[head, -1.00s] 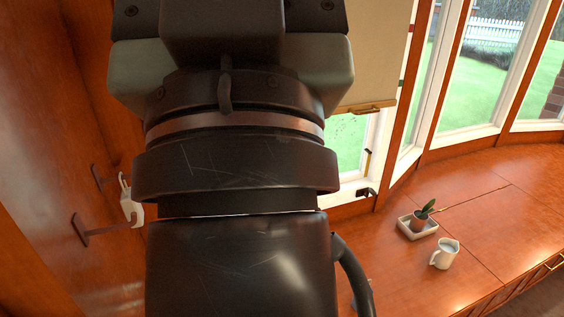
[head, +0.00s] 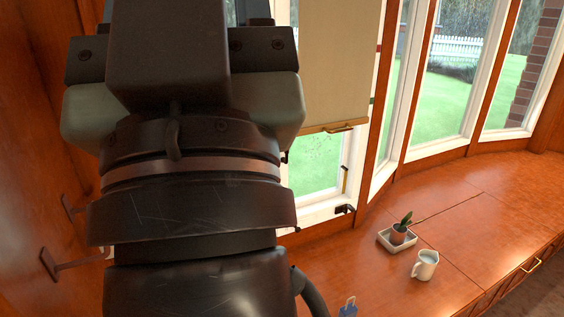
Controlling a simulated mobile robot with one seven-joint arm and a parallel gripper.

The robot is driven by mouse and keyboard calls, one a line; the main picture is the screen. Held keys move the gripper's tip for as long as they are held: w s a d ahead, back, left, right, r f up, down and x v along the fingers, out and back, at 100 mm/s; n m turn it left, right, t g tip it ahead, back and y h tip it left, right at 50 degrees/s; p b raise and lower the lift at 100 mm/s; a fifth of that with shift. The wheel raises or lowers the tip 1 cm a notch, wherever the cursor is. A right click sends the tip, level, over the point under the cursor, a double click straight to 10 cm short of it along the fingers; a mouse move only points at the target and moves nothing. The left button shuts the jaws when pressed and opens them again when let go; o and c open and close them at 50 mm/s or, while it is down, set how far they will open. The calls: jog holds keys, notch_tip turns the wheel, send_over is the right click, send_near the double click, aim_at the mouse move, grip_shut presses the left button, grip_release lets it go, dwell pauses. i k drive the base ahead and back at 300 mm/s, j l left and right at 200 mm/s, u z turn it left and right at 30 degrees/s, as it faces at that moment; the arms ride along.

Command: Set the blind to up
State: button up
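The blind (head: 335,65) is a beige roller shade in front of a white-framed window, right of my arm in the head view. Its lower edge carries a wooden bar with a small brass-coloured handle (head: 339,128). The blind hangs partway down, with bare glass showing below the bar. Its top is out of frame and its left side is hidden by my arm. My wrist and the gripper's dark body fill the left half of the view. The fingertips are not visible, so I cannot see whether they are open or touch anything.
A wooden counter (head: 390,270) curves below the windows. A blue object (head: 348,307) shows at the bottom edge.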

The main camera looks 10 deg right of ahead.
aim_at(348, 125)
jog(key=i+l+z, duration=0.25)
jog(key=i+l, duration=1.5)
